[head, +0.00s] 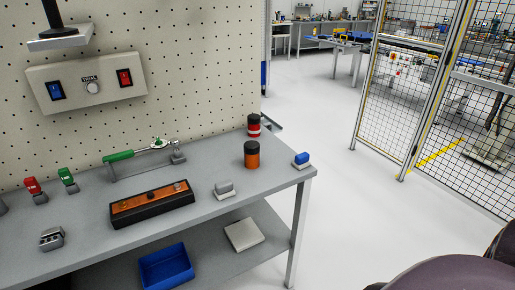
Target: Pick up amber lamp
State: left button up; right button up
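The amber lamp (251,155) is a short upright cylinder with an orange body and a black cap. It stands on the grey workbench (222,204), toward its right end. A red lamp (254,125) with dark bands stands just behind it, near the back edge of the bench. Neither of my grippers shows in the head view, so I cannot see their state.
An orange-topped black bar (152,204) and a green-handled clamp (119,156) lie left. A pegboard wall (190,60) rises behind.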

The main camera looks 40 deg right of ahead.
aim_at(252, 148)
jog(key=z, duration=1.15)
